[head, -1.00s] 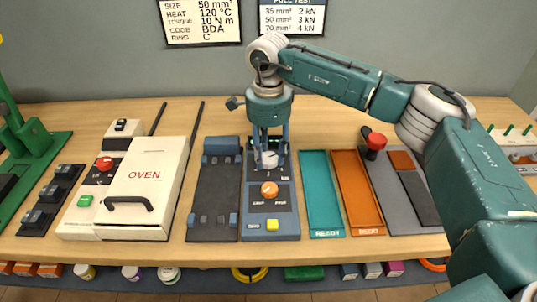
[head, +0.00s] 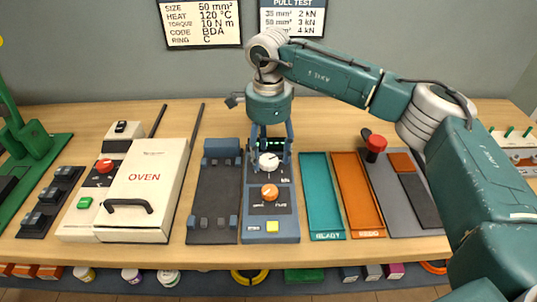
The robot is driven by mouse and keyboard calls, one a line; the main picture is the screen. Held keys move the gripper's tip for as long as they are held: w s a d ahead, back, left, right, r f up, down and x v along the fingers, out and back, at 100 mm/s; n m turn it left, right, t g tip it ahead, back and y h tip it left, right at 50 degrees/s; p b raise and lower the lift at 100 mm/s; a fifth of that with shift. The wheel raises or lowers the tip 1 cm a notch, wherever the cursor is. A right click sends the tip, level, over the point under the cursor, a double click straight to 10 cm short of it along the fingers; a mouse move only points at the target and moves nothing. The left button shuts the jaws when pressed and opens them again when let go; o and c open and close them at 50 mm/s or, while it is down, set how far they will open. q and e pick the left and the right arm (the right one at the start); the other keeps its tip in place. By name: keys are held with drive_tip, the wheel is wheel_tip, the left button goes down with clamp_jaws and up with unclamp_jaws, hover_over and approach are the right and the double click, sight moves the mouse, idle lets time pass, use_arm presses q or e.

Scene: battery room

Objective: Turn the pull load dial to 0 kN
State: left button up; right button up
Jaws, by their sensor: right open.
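The pull tester (head: 283,225) is a blue-grey panel on the bench. It has a white dial (head: 268,161) near its top, marked kN beside it. Below the dial are an orange knob (head: 270,192) and a yellow button (head: 272,226). A dark display with green digits shows behind the dial, partly hidden by my fingers. My right gripper (head: 269,166) points down over the dial, with one open finger on each side of it. I cannot tell whether the fingers touch the dial or read its setting. My left gripper is not in view.
A dark fixture plate (head: 213,213) lies directly left of the tester, with the white oven (head: 147,190) beyond. The teal READY tray (head: 322,195) and an orange tray (head: 357,195) lie to the right. A red knob (head: 376,143) stands farther right.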

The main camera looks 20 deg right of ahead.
sight(269, 159)
wheel_tip(269, 159, up, 11)
idle(0.3)
